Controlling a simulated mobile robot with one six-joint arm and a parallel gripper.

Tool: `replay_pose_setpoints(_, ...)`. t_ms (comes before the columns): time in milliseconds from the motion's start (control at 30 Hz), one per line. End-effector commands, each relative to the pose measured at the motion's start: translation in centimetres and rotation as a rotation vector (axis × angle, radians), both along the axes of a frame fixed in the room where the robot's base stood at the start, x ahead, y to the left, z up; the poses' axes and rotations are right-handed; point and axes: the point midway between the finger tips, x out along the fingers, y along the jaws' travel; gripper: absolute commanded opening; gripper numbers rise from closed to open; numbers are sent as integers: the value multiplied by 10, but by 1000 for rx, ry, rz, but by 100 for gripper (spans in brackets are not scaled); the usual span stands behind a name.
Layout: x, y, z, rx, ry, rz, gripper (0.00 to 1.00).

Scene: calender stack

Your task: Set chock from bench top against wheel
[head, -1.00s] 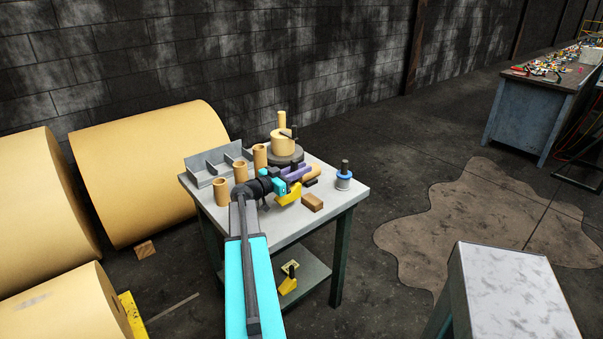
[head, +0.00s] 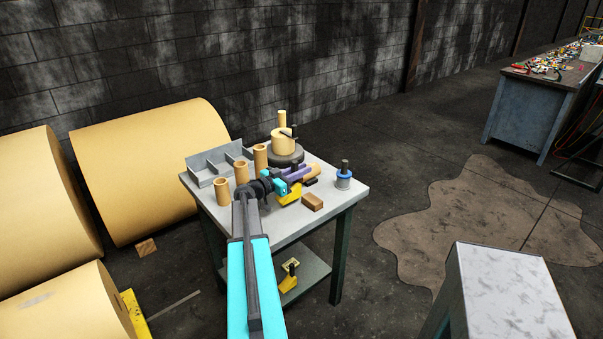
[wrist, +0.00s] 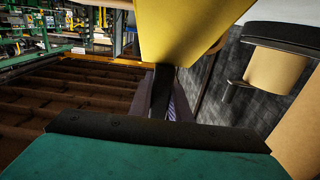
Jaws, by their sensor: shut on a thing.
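In the wrist view the yellow chock (wrist: 185,30) fills the top centre, beside a dark finger (wrist: 159,92). I cannot tell whether the chock still touches the bench. Another yellow piece with a black knob (head: 289,284) is on the bench's lower shelf. I cannot make out a wheel in either view.
A brown block (head: 312,202) lies right of the chock, and a blue-rimmed spool (head: 343,178) stands beyond it. Large rolls (head: 150,170) stand left.

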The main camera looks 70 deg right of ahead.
Motion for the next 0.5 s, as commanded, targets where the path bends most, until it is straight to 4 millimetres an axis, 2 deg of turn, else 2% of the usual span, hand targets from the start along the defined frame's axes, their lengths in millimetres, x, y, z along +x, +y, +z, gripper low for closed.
replay_pose_setpoints(200,0,0,-14,0,1,-1,0)
replay_pose_setpoints(500,0,0,-17,-2,0,-1,0)
